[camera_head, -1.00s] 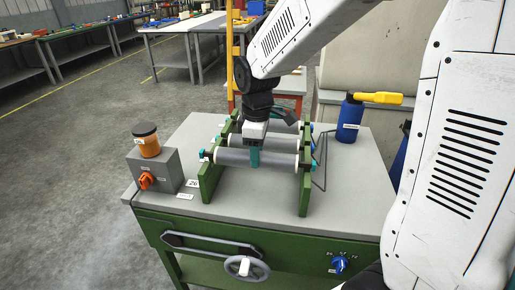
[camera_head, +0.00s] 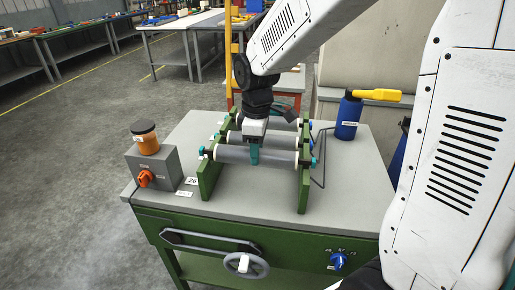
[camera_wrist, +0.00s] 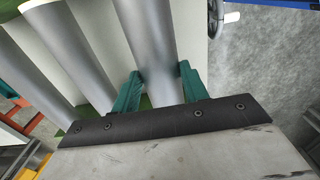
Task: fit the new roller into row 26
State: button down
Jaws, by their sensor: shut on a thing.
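The new roller is a grey cylinder with pale ends (camera_head: 225,153), lying across the front of the green rack (camera_head: 303,187) in the head view. My gripper (camera_head: 254,155) points down from above and is shut around the middle of this roller. In the wrist view the roller (camera_wrist: 150,45) runs between the two teal fingers (camera_wrist: 160,90). A small label reading 26 (camera_head: 191,181) lies on the table left of the rack's front end. Whether the roller's ends rest in the rack's slots is too small to tell.
More rollers (camera_head: 278,139) lie behind in the rack. A grey box with an orange knob (camera_head: 146,178) and an amber jar (camera_head: 145,140) stand left. A blue bottle (camera_head: 348,118) stands right. A handwheel (camera_head: 245,265) sits on the green front.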

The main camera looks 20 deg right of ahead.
jog(key=shift+f, duration=1.3)
dwell(0.9)
jog(key=c, duration=0.7)
grip_release()
jog(key=shift+r, duration=0.1)
notch_tip(320, 180, up, 8)
jog(key=shift+f, duration=0.2)
